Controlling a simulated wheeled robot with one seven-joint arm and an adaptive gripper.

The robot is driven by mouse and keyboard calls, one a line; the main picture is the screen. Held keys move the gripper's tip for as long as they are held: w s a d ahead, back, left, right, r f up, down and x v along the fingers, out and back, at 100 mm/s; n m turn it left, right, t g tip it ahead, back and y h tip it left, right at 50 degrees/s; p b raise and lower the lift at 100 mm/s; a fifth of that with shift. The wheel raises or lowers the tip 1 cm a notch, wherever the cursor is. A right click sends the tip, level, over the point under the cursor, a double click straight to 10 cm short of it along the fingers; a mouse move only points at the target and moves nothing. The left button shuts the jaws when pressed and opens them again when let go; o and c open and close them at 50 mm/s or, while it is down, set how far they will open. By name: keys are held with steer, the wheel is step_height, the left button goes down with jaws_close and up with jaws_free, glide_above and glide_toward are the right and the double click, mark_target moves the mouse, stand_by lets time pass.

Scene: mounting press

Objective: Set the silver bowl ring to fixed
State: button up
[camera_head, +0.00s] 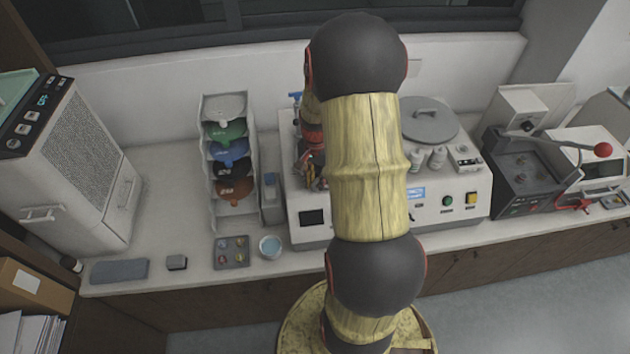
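A white benchtop machine (452,205) stands on the counter, partly behind my arm. A round grey lid (428,121) with a handle sits on its right half. I cannot make out a silver bowl ring for certain; my arm covers the machine's middle. My gripper (312,178) is over the left part of the machine, mostly hidden behind my arm. I cannot tell whether it is open or holds anything.
A rack of coloured scoops (231,150) stands left of the machine, with a small tray (232,252) and a cup (270,246) in front. A press with a red-knobbed lever (570,145) is at right. The counter at left is partly clear.

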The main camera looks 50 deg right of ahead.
mark_target(316, 182)
steer(key=shift+o, duration=1)
step_height(316, 182, up, 12)
